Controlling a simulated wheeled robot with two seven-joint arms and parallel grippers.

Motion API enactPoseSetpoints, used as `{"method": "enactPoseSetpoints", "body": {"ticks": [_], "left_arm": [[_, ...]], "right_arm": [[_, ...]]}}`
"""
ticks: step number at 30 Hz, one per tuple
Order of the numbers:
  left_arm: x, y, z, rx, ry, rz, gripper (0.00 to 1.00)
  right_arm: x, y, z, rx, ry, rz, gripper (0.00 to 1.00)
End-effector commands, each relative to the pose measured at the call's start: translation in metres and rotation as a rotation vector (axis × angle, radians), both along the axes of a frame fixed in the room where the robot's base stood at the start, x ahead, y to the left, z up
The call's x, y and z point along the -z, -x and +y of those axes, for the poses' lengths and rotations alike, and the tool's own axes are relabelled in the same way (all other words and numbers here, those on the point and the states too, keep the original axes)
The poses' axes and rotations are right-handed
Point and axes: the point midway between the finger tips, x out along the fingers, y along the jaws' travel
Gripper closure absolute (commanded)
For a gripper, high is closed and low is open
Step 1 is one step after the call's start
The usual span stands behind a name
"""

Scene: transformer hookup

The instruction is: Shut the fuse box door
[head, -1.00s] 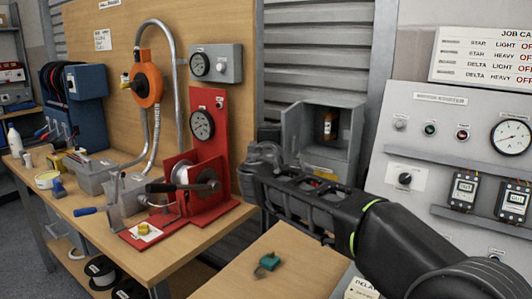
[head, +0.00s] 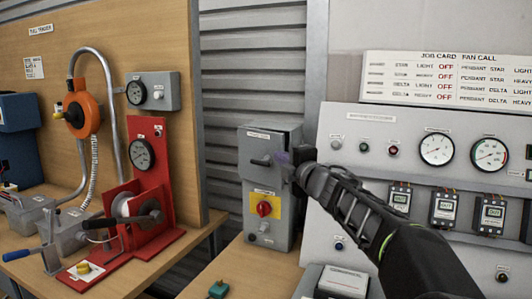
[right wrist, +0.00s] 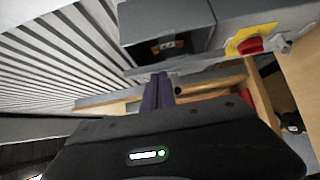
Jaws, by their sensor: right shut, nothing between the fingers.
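The grey fuse box (head: 284,225) stands at the back of the bench, left of the control panel. Its door (head: 262,140), with a black handle (head: 260,162), lies across the upper front in the head view. The right wrist view shows a dark opening into the fuse box (right wrist: 190,14) with an orange item (right wrist: 167,45) inside, so the door looks not fully flush. My right gripper (head: 283,160) is shut and empty, its purple fingertips by the door's right edge; contact is unclear. They also show in the right wrist view (right wrist: 157,92). My left gripper is out of view.
A red knob (head: 264,208) on a yellow plate sits below the door. The control panel (head: 350,150) with gauges stands close on the right. A red winch stand (head: 150,165) is at left. A small green object (head: 217,289) lies on the bench.

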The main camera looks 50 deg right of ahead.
Motion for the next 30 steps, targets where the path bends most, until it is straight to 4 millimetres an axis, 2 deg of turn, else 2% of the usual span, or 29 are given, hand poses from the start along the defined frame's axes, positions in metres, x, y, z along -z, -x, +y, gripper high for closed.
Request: {"method": "enactPoseSetpoints", "body": {"ticks": [3, 10, 18, 30], "left_arm": [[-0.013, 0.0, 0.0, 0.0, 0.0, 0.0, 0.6], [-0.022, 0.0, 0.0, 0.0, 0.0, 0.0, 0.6], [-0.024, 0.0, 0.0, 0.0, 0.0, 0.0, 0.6], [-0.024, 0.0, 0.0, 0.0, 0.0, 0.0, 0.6]], "right_arm": [[-0.002, 0.001, -0.017, 0.002, -0.002, 0.002, 1.0], [-0.001, 0.001, -0.038, 0.002, 0.0, 0.002, 1.0], [0.0, 0.001, -0.045, 0.001, 0.0, 0.001, 1.0], [0.0, 0.001, -0.045, 0.0, 0.001, 0.0, 1.0]]}}
